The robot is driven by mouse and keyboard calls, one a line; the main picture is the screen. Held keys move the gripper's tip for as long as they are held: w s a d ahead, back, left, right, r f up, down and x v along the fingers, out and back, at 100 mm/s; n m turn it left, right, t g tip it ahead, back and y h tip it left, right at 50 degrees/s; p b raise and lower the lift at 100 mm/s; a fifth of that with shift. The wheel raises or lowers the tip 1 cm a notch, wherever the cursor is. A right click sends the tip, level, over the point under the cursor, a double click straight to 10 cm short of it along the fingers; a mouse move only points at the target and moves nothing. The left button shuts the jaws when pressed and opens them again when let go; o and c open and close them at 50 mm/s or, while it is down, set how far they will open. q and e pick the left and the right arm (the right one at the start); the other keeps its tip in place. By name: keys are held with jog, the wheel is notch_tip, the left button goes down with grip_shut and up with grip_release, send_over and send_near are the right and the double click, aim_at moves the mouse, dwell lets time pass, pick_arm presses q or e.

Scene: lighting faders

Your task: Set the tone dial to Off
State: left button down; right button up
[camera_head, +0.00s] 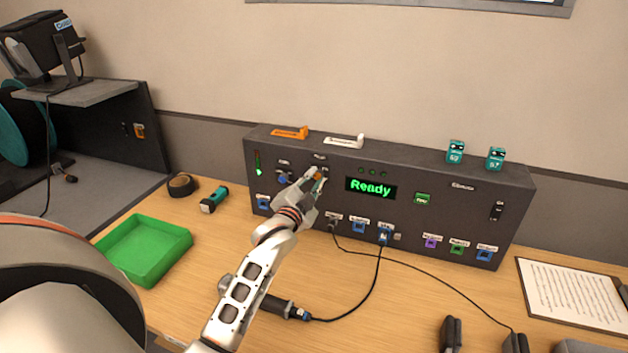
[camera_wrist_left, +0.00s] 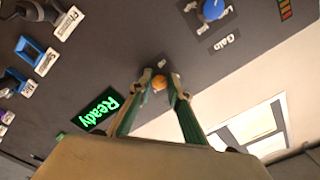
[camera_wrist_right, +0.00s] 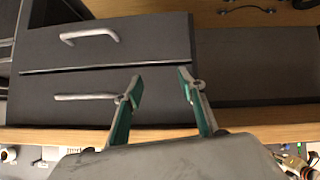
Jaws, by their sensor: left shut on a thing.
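A dark control panel (camera_head: 440,205) stands on the desk, with a lit display (camera_head: 371,188) reading "Ready". My left gripper (camera_head: 317,180) is at the panel's front, left of the display. In the left wrist view, the left gripper (camera_wrist_left: 160,84) has its fingertips on both sides of a small orange dial (camera_wrist_left: 159,82) and is shut on it. The dial's pointer and most of its label are hidden by the fingers. A blue dial (camera_wrist_left: 213,10) marked "Gain" is beside it. My right gripper (camera_wrist_right: 160,88) is open and empty, in front of grey drawers (camera_wrist_right: 110,75).
A green tray (camera_head: 143,250), a tape roll (camera_head: 181,185) and a teal flashlight (camera_head: 214,199) lie left on the desk. Cables (camera_head: 372,285) run from the panel's lower sockets. A paper sheet (camera_head: 575,296) lies right. Small teal boxes (camera_head: 456,152) stand on the panel.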

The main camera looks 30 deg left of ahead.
pick_arm(q)
jog(key=n, duration=0.8)
jog(key=shift+d+n, duration=0.1)
jog(key=shift+n, duration=0.8)
jog(key=c, duration=1.9)
grip_release()
jog(key=shift+s, duration=0.1)
